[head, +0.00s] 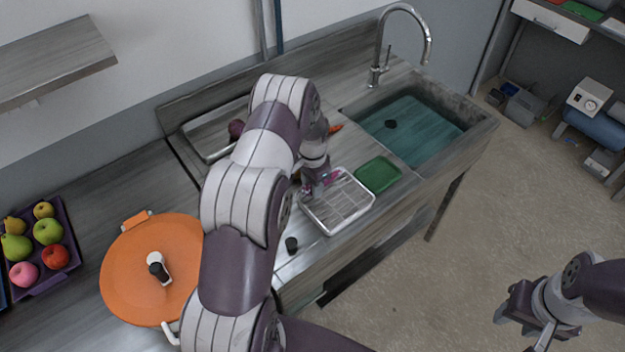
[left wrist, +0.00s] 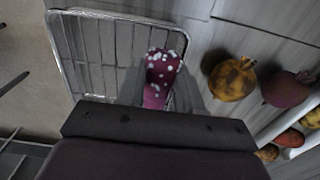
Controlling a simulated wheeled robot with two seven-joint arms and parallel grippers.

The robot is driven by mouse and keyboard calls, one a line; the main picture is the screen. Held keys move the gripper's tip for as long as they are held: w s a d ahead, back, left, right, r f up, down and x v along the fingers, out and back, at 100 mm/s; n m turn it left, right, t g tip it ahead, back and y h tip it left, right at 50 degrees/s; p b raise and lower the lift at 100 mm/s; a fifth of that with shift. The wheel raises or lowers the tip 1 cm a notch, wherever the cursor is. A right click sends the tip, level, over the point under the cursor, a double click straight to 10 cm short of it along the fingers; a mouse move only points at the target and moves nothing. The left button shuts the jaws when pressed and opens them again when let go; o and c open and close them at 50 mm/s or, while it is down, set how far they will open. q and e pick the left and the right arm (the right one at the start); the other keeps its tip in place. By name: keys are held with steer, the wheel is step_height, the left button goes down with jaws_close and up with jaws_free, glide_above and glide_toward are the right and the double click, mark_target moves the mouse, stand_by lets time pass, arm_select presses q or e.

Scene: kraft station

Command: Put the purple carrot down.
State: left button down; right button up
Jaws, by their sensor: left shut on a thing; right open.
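The purple carrot (left wrist: 160,72), dark purple with pale spots at its end, is held between the fingers of my left gripper (left wrist: 160,92) in the left wrist view. A small part of it shows in the head view (head: 331,178). My left gripper (head: 316,188) is at the left edge of the wire rack (head: 345,213), with the carrot over the rack's corner area. Whether the carrot touches the rack cannot be told. The rack also shows in the left wrist view (left wrist: 88,50). My right gripper (head: 525,318) is open and empty, off to the right above the floor.
A green tray (head: 378,174) lies beside the rack, before the sink (head: 420,128). A yellow-brown round vegetable (left wrist: 232,78) and a dark red beet (left wrist: 288,88) lie right of the rack in the wrist view. An orange lid (head: 150,265) and a fruit tray (head: 68,275) stand at left.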

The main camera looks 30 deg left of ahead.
arm_select(q)
steer(key=shift+f, duration=0.2)
steer(key=c, duration=0.7)
jaws_free()
steer(key=shift+c, duration=0.2)
steer(key=shift+r, duration=0.15)
